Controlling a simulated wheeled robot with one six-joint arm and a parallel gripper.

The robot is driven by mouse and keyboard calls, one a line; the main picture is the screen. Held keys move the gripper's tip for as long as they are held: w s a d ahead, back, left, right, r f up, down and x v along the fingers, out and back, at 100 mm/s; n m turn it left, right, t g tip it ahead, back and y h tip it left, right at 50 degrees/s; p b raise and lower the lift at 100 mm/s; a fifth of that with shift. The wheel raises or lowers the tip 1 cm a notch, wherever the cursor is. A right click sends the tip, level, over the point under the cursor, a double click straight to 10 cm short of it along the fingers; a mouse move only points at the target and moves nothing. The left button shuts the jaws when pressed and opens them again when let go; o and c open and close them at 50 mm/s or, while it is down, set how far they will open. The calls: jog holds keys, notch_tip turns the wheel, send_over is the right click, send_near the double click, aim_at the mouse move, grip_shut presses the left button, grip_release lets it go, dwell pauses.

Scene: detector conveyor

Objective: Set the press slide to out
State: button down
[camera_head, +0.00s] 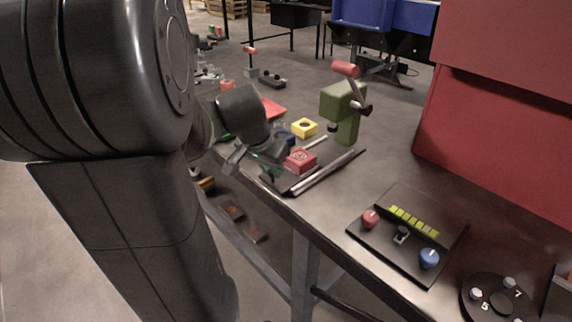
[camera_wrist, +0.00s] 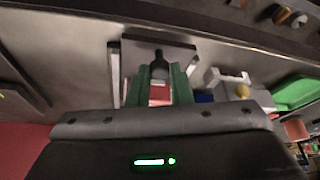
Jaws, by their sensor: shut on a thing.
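The green press (camera_head: 343,110) stands on the bench with a red-handled lever (camera_head: 346,69) at its top. In front of it is the press slide, a dark plate with light side rails (camera_head: 328,171). A red block (camera_head: 301,158) sits on the slide. My gripper (camera_head: 268,172) is low at the slide's near left end. In the wrist view, its green fingers (camera_wrist: 160,80) are closed around a dark knob (camera_wrist: 159,66) that appears to be the slide's handle. The red block shows between the fingers (camera_wrist: 159,95). The exact contact is partly hidden.
A yellow block (camera_head: 304,127) and a blue piece (camera_head: 285,136) lie behind the slide. A control panel (camera_head: 404,268) with red and blue knobs and a numbered dial (camera_head: 499,299) are to the right. A red cabinet (camera_head: 500,130) stands beyond. Bare bench lies between slide and panel.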

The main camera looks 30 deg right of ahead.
jog(key=shift+a, duration=0.2)
jog(key=shift+s, duration=0.1)
jog(key=c, duration=1.3)
grip_release()
jog(key=shift+a, duration=0.25)
jog(key=shift+d, duration=0.1)
jog(key=p+v, duration=0.1)
jog(key=v, duration=1.3)
jog(key=shift+f, duration=0.2)
